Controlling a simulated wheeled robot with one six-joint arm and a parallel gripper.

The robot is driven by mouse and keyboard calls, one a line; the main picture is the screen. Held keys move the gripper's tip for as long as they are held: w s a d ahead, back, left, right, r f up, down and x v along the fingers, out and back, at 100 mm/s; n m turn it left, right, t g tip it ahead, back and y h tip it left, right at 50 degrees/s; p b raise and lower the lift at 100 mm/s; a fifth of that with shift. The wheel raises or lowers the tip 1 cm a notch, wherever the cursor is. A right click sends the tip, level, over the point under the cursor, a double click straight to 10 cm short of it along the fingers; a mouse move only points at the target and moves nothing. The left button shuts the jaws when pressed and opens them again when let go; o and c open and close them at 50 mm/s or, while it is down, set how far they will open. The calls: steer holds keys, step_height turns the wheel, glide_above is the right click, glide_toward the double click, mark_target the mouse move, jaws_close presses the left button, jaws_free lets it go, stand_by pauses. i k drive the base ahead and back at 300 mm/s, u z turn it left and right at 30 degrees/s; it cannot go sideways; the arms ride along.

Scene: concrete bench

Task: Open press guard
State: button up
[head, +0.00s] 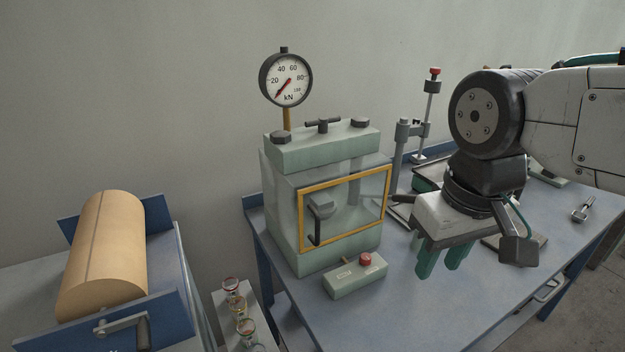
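The press (322,150) is a pale green machine on the blue-grey bench, with a dial gauge (286,80) on top. Its guard (345,252) is a clear panel in a yellow frame on the front face, and it lies flat against the press, shut. A dark upright handle (315,227) sits at the guard's left side. My gripper (441,262) hangs to the right of the press, its teal fingers pointing down. A gap shows between the fingers and nothing is held. It is apart from the guard and its handle.
A small control box (354,278) with a red button stands in front of the press. A stand with a red knob (434,73) is behind, partly hidden by my arm. A tan roll (104,254) in a blue cradle is at left. A fork-like tool (581,213) lies at right.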

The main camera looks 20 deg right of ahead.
mark_target(315, 241)
steer(key=k, duration=0.5)
steer(key=z, duration=1.25)
steer(key=k, duration=1.05)
steer(key=u, duration=1)
steer(key=i, duration=0.5)
